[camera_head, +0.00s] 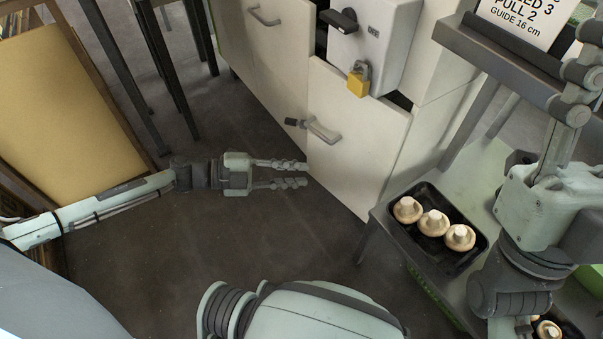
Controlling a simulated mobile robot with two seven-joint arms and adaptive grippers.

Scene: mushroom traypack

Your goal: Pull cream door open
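The cream door (352,145) is the front panel of a pale cabinet, in the upper middle of the head view. A grey bar handle (323,130) sits near its upper left, with a short dark piece (295,123) beside it. The door looks closed or nearly so; I cannot tell which. My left gripper (298,173) is open and empty. Its two fingers point right, just left of the door's lower part and below the handle, and no contact shows. My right gripper (578,95) is at the right edge, partly cut off, so its opening is unclear.
A grey box with a yellow padlock (358,82) hangs above the door. A black tray (463,262) with mushrooms stands on the table (483,180) at right. A tan board (60,105) and dark legs (160,60) stand at left. Floor before the door is clear.

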